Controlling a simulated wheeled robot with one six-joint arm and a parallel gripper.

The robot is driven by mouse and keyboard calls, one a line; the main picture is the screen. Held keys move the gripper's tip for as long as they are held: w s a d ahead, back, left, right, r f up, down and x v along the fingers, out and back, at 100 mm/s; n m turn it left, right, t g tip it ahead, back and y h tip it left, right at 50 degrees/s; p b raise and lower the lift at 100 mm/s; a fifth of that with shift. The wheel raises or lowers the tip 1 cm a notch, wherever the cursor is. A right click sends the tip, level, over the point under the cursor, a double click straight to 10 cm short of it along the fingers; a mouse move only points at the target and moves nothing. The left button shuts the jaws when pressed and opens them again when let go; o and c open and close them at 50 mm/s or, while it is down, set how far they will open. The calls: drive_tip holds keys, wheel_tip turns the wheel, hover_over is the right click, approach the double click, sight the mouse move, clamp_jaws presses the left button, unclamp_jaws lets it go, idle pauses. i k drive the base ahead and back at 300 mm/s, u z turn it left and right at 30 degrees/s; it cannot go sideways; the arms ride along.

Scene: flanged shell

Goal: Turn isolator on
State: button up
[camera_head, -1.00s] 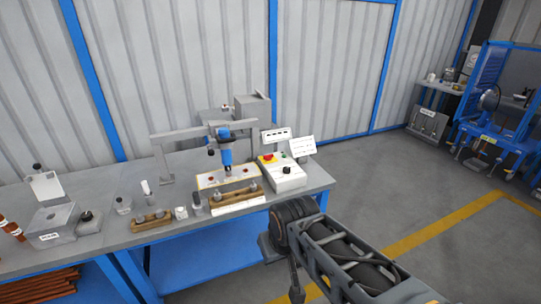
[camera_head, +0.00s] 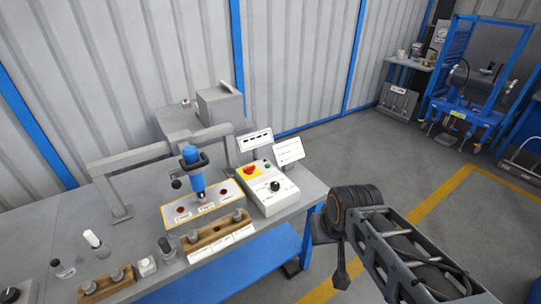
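A pale control box (camera_head: 268,189) stands on the right end of the workbench. On its sloped top are a red button on a yellow plate (camera_head: 250,171), a green button (camera_head: 267,163) and a black rotary knob (camera_head: 275,186). I cannot tell which device is the isolator, nor read the knob's setting. A grey box (camera_head: 219,105) and a lower grey housing with a small red part (camera_head: 185,104) stand at the back of the bench. My arm (camera_head: 400,245) reaches in from the lower right, beside the bench's right end.
A blue tool (camera_head: 193,172) hangs under a grey frame (camera_head: 150,155) over a yellow-edged plate. Wooden holders with metal parts (camera_head: 216,232) line the bench front. Two white label cards (camera_head: 289,149) stand behind the control box.

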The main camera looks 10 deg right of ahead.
sight(249, 170)
drive_tip(key=u, duration=0.25)
drive_tip(key=i, duration=1.05)
drive_tip(key=u, duration=0.65)
